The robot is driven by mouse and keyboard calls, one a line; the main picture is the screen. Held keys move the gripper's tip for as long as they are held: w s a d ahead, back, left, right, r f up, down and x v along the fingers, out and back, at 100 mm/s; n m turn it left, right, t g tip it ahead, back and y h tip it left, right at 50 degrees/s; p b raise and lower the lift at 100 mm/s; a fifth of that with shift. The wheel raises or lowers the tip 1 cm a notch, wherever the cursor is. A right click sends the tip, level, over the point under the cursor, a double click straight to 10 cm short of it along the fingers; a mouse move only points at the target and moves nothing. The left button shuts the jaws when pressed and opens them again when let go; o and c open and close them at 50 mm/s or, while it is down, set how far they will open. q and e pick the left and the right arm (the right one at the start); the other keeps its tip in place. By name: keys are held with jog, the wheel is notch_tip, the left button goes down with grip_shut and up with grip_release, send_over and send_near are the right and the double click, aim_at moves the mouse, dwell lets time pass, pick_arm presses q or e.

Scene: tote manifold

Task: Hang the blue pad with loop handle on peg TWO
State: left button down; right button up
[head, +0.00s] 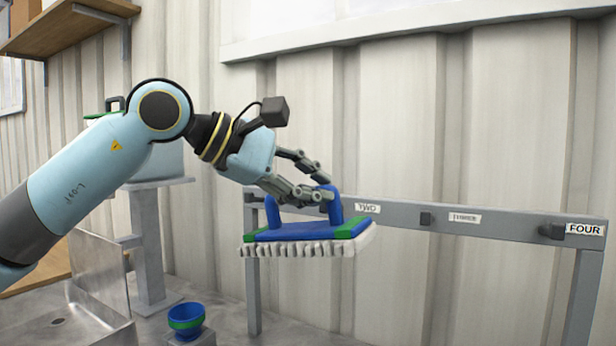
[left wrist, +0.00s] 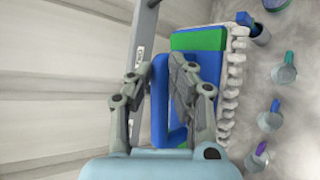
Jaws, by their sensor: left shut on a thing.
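The blue pad with loop handle (head: 300,234) has green ends and a white ragged fringe along its lower edge. My left gripper (head: 325,185) is shut on its blue loop handle and holds the pad in front of the grey peg rail, near the TWO label. In the left wrist view the pad (left wrist: 205,75) lies beyond the fingers of the left gripper (left wrist: 158,75), with the handle between them. The TWO label (head: 367,208) shows just right of the handle. Peg TWO itself is hidden behind the pad or gripper. My right gripper is not in view.
The peg rail (head: 500,225) runs to the right, with bare pegs by labels THREE (head: 427,218) and FOUR (head: 552,231). A blue and green bowl (head: 186,317) stands below left. The left wrist view shows several small containers, one (left wrist: 285,72) with a green item.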

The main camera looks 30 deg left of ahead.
pick_arm(q)
jog(key=shift+w+a+p, duration=0.1)
jog(key=shift+w+p, duration=0.9)
jog(key=shift+w, duration=1.25)
jog(key=w+f, duration=0.1)
jog(key=w, duration=0.5)
jog(key=shift+w+a, duration=0.15)
jog(key=shift+a, duration=0.05)
jog(key=c, duration=1.1)
grip_release()
jog(key=shift+w+f, duration=0.1)
jog(key=shift+w, duration=0.1)
jog(key=shift+c, duration=0.2)
jog(key=shift+s, duration=0.1)
jog(key=o, duration=0.8)
